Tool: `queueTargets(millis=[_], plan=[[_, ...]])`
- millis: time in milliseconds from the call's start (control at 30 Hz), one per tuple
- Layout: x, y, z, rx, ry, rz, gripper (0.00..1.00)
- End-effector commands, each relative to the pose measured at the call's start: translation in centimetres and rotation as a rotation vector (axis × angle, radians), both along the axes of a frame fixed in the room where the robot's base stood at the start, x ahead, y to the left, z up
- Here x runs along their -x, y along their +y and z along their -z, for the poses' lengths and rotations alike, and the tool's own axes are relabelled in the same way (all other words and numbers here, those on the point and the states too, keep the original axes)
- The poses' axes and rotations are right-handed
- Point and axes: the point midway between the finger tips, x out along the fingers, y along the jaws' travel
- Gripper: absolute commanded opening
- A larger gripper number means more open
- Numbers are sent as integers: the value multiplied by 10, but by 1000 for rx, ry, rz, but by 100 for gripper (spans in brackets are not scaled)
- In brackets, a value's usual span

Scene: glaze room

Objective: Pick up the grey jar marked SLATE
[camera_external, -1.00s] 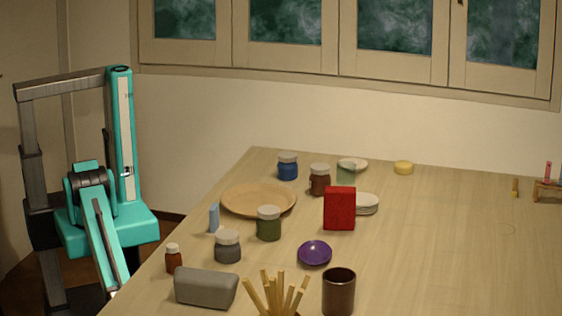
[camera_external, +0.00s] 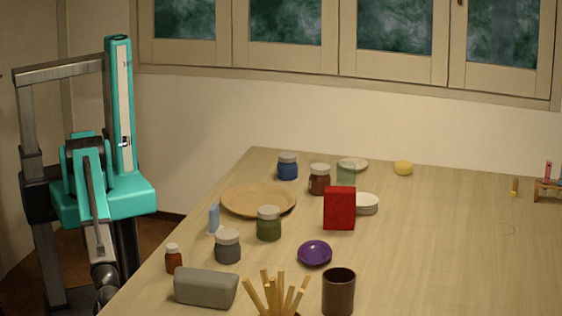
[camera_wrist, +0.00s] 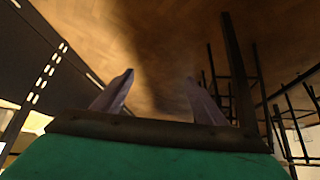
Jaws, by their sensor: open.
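A grey jar (camera_external: 228,247) with a pale lid stands upright on the table, left of centre in the external view. No marking can be read on it at this size. My gripper (camera_wrist: 160,95) shows only in the wrist view, with its two fingers apart and nothing between them. The wrist view shows brown floor and dark metal frames, not the jar. In the external view my arm hangs at the table's left side, and its end is hidden below the picture edge.
Near the grey jar stand a green jar (camera_external: 269,224), a small brown bottle (camera_external: 173,260), a grey block (camera_external: 206,289) and a light blue upright piece (camera_external: 214,218). A purple bowl (camera_external: 314,254) and a dark cup (camera_external: 339,293) are to its right. The table's right side is mostly clear.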

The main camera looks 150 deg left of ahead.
Motion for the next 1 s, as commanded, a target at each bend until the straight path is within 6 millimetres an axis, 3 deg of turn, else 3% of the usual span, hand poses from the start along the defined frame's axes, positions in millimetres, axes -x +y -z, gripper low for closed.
queueTargets(millis=[33,300,500,800,900,1000], plan=[[-17,-12,-32,14,-51,31,66],[-79,-71,-169,71,-324,192,66],[-112,-111,-274,101,-525,292,66],[-137,-140,-382,123,-722,371,66],[-143,-141,-412,129,-771,387,66],[-152,-131,-442,135,-811,392,66]])
